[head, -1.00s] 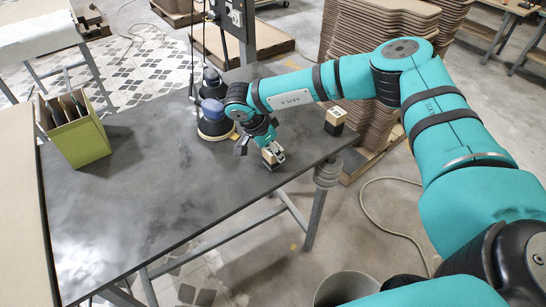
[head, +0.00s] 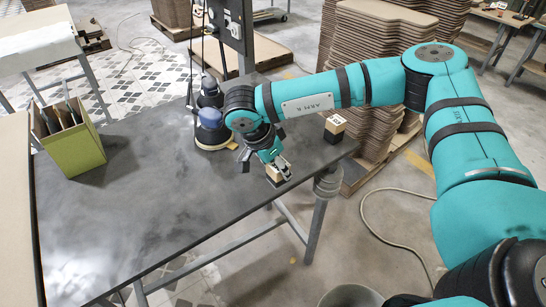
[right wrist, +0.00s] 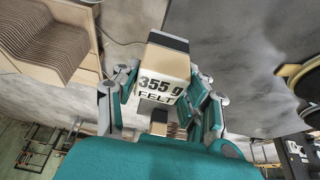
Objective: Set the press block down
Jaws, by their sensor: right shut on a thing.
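The press block (head: 274,176), a small pale block with a dark base, is in my right gripper (head: 281,170) over the near right part of the dark table. The right wrist view shows the block (right wrist: 163,72) between the two fingers (right wrist: 165,100), its white face reading "355 g FELT". The fingers are shut on its sides. I cannot tell whether its base touches the tabletop. A similar pale and dark block (head: 335,126) stands near the table's right corner. My left gripper is not in view.
The dark table (head: 140,225) is largely clear at its middle and front. Sanders (head: 212,128) stand behind my right gripper. A green box (head: 75,148) with upright sheets is at the left. Stacked curved boards (head: 375,65) rise beyond the table.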

